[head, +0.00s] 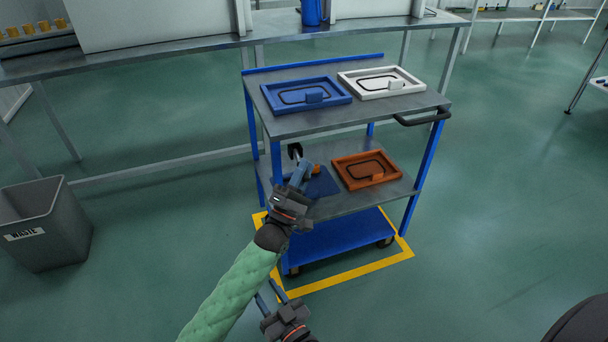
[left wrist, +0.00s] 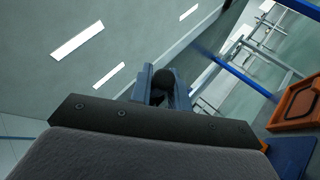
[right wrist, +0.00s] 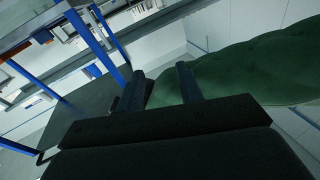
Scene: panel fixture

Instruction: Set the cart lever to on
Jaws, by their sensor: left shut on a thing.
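The blue cart (head: 345,117) stands in the middle of the head view. A black knob on a dark stem (head: 295,150), seemingly the lever, shows at the left side of its middle shelf. My left gripper (head: 301,170), on the green-sleeved arm, is shut on the lever. In the left wrist view the round black knob (left wrist: 164,78) sits between the fingers. The lever's base and on/off marks are hidden or too small to read. My right gripper (head: 267,290) is low in front of the cart, open and empty, with its fingers apart in the right wrist view (right wrist: 160,72).
Blue (head: 304,93) and white (head: 384,83) trays lie on the cart top. An orange tray (head: 366,171) and a dark blue panel (head: 324,184) lie on the middle shelf. A waste bin (head: 42,225) stands left. A workbench (head: 150,57) is behind.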

